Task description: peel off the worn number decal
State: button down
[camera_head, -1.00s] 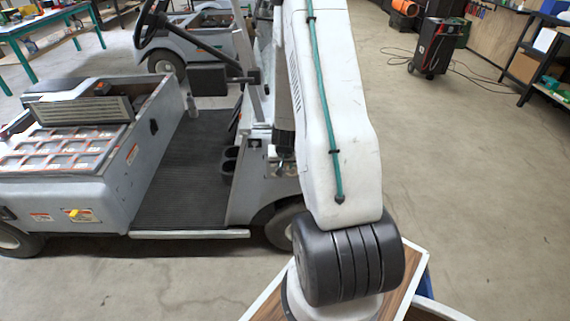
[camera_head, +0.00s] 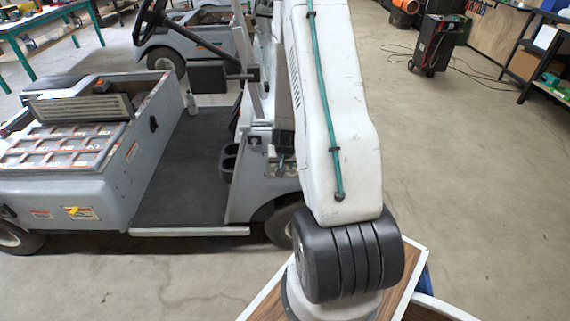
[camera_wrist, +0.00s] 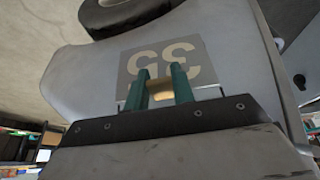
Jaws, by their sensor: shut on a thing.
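The worn number decal (camera_wrist: 203,62) is a grey patch with pale digits, upside down in the wrist view, on the light grey body panel of a cart. My gripper (camera_wrist: 161,70) has two green fingers that reach over the near edge of the decal. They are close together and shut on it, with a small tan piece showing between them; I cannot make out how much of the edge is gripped. The decal looks flat on the panel beyond the fingers. In the head view my arm hides the gripper and the decal.
A grey cart (camera_head: 110,200) with an open battery bay (camera_head: 62,148) stands at left in the head view. A black tyre (camera_wrist: 120,12) is near the decal. A wood-topped surface with white edging (camera_head: 262,303) is below my arm.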

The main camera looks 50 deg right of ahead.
jog(key=shift+s+a, duration=0.2)
dwell(0.4)
jog(key=shift+s+a, duration=0.95)
jog(key=shift+a, duration=0.2)
jog(key=shift+s+a, duration=0.95)
jog(key=shift+a, duration=0.15)
